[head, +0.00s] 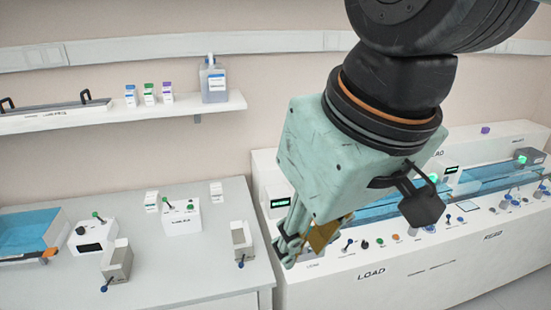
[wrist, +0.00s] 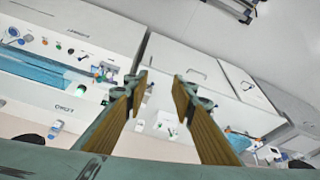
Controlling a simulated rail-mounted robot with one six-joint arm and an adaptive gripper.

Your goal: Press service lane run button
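A long white machine (head: 440,270) marked LOAD and READ stands at the right in the head view. I cannot read which control is the service lane run button. My gripper (head: 291,246) points down over the machine's left end and hides part of it. In the wrist view my gripper (wrist: 160,82) has its two fingers apart with nothing between them. The machine's panel (wrist: 50,45) shows at upper left there, away from the fingertips.
A grey-white bench (head: 170,265) at left holds a blue-topped tray (head: 30,238), small boxes with levers and a white box with a green knob (head: 181,214). A wall shelf (head: 110,118) holds small cartons and a jug (head: 213,80). A narrow gap separates bench and machine.

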